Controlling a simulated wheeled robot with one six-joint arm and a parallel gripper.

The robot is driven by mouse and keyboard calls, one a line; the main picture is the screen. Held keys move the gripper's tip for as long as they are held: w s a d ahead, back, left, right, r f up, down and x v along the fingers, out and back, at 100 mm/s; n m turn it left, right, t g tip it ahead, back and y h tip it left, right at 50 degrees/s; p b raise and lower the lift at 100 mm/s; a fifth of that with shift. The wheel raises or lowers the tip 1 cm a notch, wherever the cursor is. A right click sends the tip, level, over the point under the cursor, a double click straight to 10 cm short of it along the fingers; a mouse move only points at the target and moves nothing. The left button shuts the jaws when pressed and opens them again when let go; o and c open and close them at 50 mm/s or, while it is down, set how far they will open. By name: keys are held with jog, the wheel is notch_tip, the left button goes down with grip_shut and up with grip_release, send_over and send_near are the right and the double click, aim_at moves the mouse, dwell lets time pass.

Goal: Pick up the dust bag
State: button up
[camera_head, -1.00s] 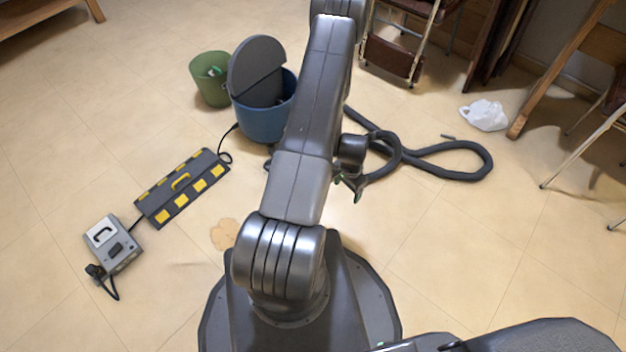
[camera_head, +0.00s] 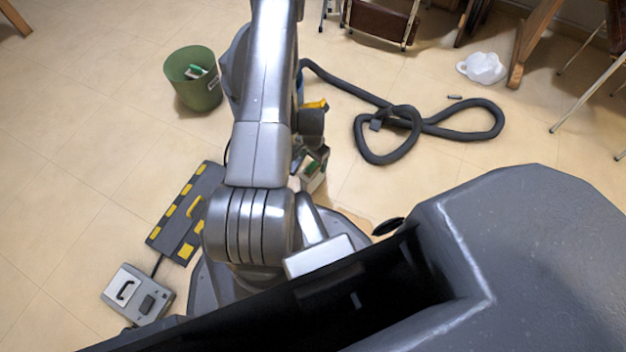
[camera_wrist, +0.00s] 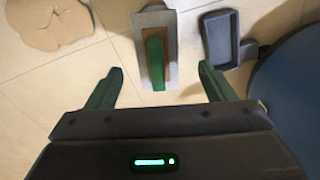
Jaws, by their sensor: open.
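A pale grey, flat-edged object with a brown middle and a green strip (camera_wrist: 172,70) lies on the floor ahead of my gripper (camera_wrist: 158,80), between the lines of its fingers. In the head view a pale object (camera_head: 312,183) shows close by my gripper (camera_head: 315,160), partly hidden by the arm. My gripper's green fingers are apart, with no clear grip on anything. A white crumpled bag (camera_head: 482,68) lies far off at the upper right.
A tan flat piece (camera_wrist: 48,22) and a dark tray-like part (camera_wrist: 221,38) lie nearby, beside a blue rounded body (camera_wrist: 292,95). Floor at far left is clear.

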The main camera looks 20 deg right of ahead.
aim_at(313, 175)
jog(key=f+b, duration=0.1)
jog(key=f, duration=0.1)
jog(key=f+b, duration=0.1)
jog(key=f, duration=0.2)
jog(key=shift+s+d+f+b, duration=0.1)
jog(key=shift+s+f+b, duration=0.1)
jog(key=shift+f+b, duration=0.1)
jog(key=shift+r, duration=0.15)
jog(key=c, duration=1.4)
